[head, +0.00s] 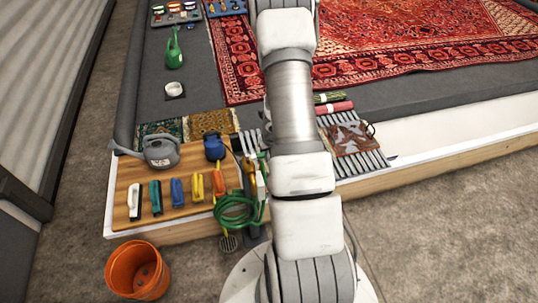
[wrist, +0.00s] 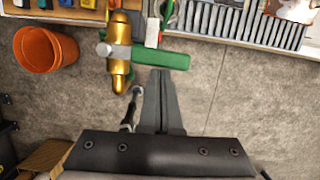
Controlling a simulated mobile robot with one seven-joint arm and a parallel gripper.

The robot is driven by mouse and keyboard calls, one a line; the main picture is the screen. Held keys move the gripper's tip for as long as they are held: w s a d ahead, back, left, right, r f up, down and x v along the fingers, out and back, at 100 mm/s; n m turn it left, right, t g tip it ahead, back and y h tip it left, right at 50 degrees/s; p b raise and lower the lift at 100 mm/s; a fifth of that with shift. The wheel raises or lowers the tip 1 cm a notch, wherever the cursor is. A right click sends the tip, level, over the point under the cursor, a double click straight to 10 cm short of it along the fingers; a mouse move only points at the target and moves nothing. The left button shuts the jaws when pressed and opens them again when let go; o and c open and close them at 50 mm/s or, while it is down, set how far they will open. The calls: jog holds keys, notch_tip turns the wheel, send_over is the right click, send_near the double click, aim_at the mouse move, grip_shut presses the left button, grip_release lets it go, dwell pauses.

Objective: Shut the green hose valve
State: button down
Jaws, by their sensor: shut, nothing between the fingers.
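The green valve handle (wrist: 162,57) shows in the wrist view as a flat bar. It runs rightward from a grey pivot on the upright brass valve body (wrist: 120,70), lying across it. My gripper (wrist: 160,74) is shut and empty, its fingertips just below the middle of the handle in the picture. I cannot tell whether they touch it. In the head view my arm covers my gripper and I cannot make out the handle. A coiled green hose (head: 236,210) hangs at the front edge of the wooden board, left of my arm.
An orange bucket (head: 120,284) stands on the floor at the lower left. The wooden board (head: 122,200) holds several coloured brushes and a grey watering can (head: 161,152). A slatted rack (head: 372,161) lies right of my arm. Concrete floor at the right is clear.

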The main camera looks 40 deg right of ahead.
jog(key=shift+w, duration=0.1)
jog(key=shift+w+a, duration=0.55)
jog(key=shift+a, duration=0.05)
jog(key=shift+a, duration=0.1)
